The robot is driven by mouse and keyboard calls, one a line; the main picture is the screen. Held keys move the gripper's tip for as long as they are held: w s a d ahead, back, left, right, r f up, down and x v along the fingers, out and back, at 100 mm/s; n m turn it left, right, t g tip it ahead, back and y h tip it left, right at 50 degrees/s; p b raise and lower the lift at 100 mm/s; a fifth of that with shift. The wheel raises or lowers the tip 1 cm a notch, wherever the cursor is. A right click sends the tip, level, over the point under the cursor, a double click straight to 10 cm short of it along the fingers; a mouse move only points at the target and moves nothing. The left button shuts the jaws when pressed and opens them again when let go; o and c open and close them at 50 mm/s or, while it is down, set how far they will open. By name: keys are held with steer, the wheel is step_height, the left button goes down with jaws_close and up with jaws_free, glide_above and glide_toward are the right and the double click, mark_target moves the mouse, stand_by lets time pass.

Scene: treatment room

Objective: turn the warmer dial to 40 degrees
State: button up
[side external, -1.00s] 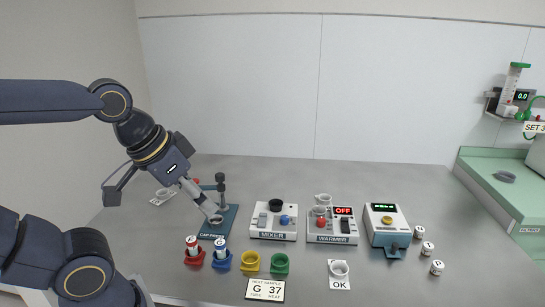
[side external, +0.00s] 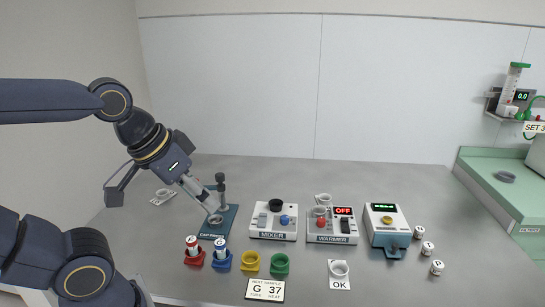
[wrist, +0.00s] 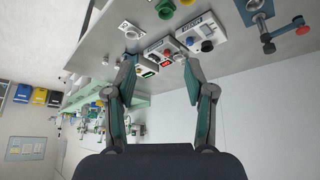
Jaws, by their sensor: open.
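The warmer (side external: 333,239) is a white box right of the mixer, with a red dial (side external: 320,223) on its front left. Its display (side external: 343,211) reads OFF in red, and a dark switch sits below the display. The warmer also shows in the wrist view (wrist: 158,46), between the fingers and beyond their tips. My gripper (side external: 214,218) is over the cap press in the side view, well left of the warmer. In the wrist view my gripper (wrist: 160,70) has its fingers spread with nothing between them. The dial's pointer is too small to read.
The mixer (side external: 260,235) stands between the cap press (side external: 229,225) and the warmer. A blue-grey device (side external: 386,238) stands right of the warmer. Coloured holders, two with tubes, line the front. A card (side external: 265,289) reads G 37.

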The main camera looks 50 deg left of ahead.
steer(key=w+a+r+n+t, duration=0.1)
steer(key=w+r+n+t, duration=0.1)
steer(key=w+r, duration=0.4)
steer(key=n+g+y, duration=0.2)
steer(key=g, duration=0.2)
glide_above(321, 219)
steer(key=s+d, duration=0.3)
steer(key=s, duration=0.3)
step_height(321, 219, down, 19)
steer(key=x, duration=1.5)
steer(key=shift+w+f, duration=0.25)
steer(key=shift+w, duration=0.15)
jaws_close()
